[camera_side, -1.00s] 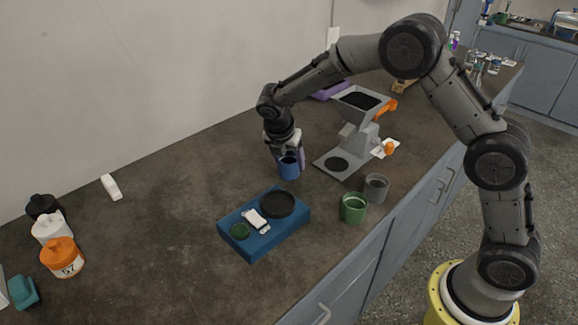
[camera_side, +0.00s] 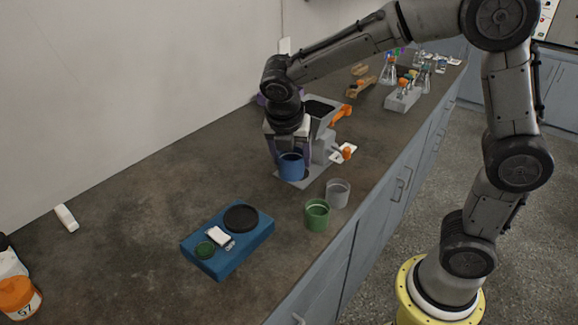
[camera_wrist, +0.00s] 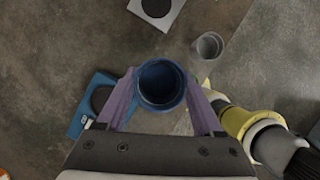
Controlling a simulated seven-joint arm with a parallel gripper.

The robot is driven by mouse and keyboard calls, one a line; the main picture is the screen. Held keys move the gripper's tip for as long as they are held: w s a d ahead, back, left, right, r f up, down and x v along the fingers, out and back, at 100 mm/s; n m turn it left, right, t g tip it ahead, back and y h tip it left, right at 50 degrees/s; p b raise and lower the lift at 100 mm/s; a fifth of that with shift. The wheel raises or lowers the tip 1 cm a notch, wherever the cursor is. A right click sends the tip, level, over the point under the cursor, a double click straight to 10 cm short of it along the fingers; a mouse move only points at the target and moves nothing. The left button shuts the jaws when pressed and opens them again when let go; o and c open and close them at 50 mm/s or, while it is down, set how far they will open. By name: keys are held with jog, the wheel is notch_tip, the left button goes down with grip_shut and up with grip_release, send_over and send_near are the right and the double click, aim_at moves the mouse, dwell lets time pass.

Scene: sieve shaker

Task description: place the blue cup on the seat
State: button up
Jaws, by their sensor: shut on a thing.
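The blue cup (camera_side: 291,167) is held upright in my gripper (camera_side: 288,150), with its bottom hidden from the wrist. In the wrist view the blue cup (camera_wrist: 161,84) sits between the two purple fingers (camera_wrist: 161,98), which are shut on it. In the side view the cup overlaps the flat base plate (camera_side: 284,183) of a grey machine (camera_side: 322,125). The plate's dark round seat is mostly hidden behind the cup. In the wrist view a pale square with a dark round seat (camera_wrist: 157,7) lies at the top edge, apart from the cup. The height gap is unclear.
A grey cup (camera_side: 338,194) and a green cup (camera_side: 317,215) stand near the bench's front edge. A blue scale (camera_side: 216,262) with a black disc (camera_side: 241,218) lies on the bench. An orange-handled part (camera_side: 341,115) sticks out of the machine. The left bench is largely clear.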

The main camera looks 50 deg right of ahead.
jog(key=w+d+r, duration=0.3)
jog(key=w+d, duration=0.4)
jog(key=d, duration=0.3)
jog(key=shift+m, duration=0.4)
jog(key=f, duration=1.4)
jog(key=shift+d+f, duration=0.2)
jog(key=shift+d, duration=0.15)
jog(key=d, duration=0.1)
jog(key=w+d, duration=0.1)
jog(key=d+f, duration=0.1)
jog(key=shift+w+d, duration=0.25)
jog(key=shift+d, duration=0.15)
jog(key=shift+f, duration=0.1)
jog(key=shift+f, duration=0.15)
jog(key=o, duration=1.5)
